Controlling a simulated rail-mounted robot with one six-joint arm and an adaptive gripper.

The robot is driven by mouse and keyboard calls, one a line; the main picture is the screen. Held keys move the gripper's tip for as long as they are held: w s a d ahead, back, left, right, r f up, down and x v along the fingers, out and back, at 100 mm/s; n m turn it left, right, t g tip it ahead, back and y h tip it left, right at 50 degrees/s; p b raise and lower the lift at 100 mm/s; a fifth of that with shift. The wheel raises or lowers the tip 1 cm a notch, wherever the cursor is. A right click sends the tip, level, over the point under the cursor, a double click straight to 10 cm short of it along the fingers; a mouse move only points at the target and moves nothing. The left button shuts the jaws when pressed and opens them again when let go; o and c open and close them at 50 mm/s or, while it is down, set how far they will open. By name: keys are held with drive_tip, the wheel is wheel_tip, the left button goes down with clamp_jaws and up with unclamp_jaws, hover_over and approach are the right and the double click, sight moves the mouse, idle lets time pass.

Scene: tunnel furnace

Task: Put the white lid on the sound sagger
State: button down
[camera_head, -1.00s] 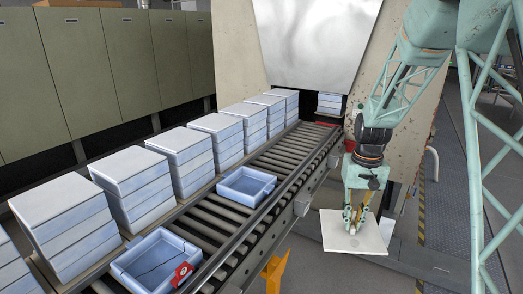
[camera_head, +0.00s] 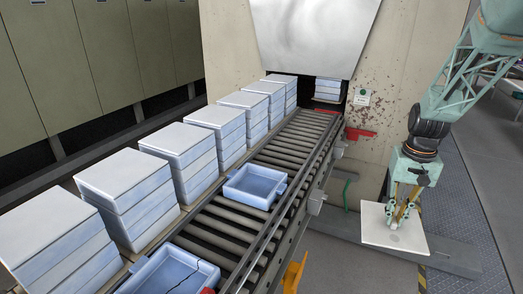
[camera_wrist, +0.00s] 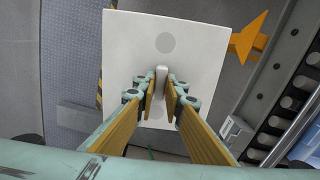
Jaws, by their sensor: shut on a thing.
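The white lid (camera_head: 376,226) is a flat square plate, held roughly level over the floor to the right of the roller conveyor. My gripper (camera_head: 404,214) is above it, shut on its raised grip, which shows between the fingers in the wrist view (camera_wrist: 161,80). The sound sagger (camera_head: 254,187) is an open, empty blue box on the rollers, with no crack visible. A second open blue sagger (camera_head: 168,274) sits nearer on the rollers, with a dark crack line across its floor. It is cut off by the bottom edge. The lid is well apart from both saggers.
Stacks of closed saggers (camera_head: 130,190) line the conveyor's left side. The conveyor's side rail (camera_head: 290,215) lies between the lid and the saggers. A yellow bracket (camera_head: 293,272) juts from the conveyor's near side. The furnace wall (camera_head: 400,70) rises behind.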

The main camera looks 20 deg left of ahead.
drive_tip(key=shift+w, duration=0.1)
idle(0.5)
drive_tip(key=shift+w+a+r, duration=0.1)
drive_tip(key=w+a+r+n+p, duration=0.3)
drive_tip(key=w+a+n+p, duration=0.15)
drive_tip(key=a, duration=0.65)
drive_tip(key=w+a+r+n+p, duration=0.25)
drive_tip(key=w+a+p, duration=0.25)
drive_tip(key=a, duration=0.6)
drive_tip(key=a+r+n+p, duration=0.1)
drive_tip(key=a+n+p, duration=0.3)
drive_tip(key=a, duration=1)
drive_tip(key=a+r+n+p, duration=0.2)
drive_tip(key=a+n+p, duration=0.3)
drive_tip(key=a, duration=0.9)
drive_tip(key=shift+w+a+r+p, duration=0.3)
drive_tip(key=shift+w, duration=0.05)
drive_tip(key=shift+f, duration=0.15)
drive_tip(key=shift+f+b, duration=0.45)
drive_tip(key=shift+f, duration=1.5)
